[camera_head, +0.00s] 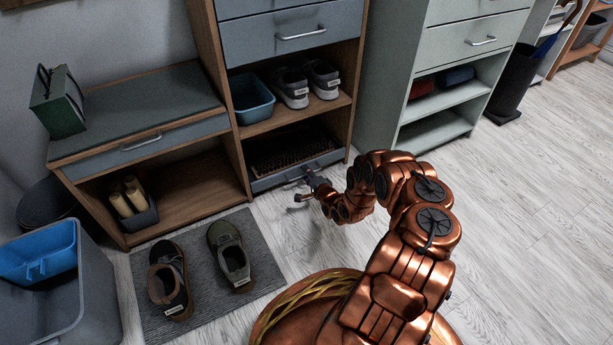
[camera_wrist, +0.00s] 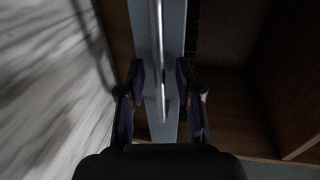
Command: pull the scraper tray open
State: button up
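The scraper tray (camera_head: 265,183) is a low grey-blue drawer front at the bottom of the middle cabinet. A dark bristly scraper surface (camera_head: 291,153) shows behind its front. My gripper (camera_head: 304,189) is just before the right half of this front, low above the floor. In the wrist view, the tray's blue-grey front (camera_wrist: 173,40) and its silver bar handle (camera_wrist: 157,60) run down the middle. My gripper (camera_wrist: 160,82) is open there, with one fingertip on each side of the handle and a gap to both. The gripper hides part of the handle in the head view.
A grey mat (camera_head: 207,282) with two shoes lies on the floor at the left. A grey bin (camera_head: 75,318) stands at the far left. A green cabinet (camera_head: 382,90) stands to the right. The light wooden floor right of my arm is clear.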

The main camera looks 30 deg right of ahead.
jog(key=shift+c, duration=0.5)
grip_shut()
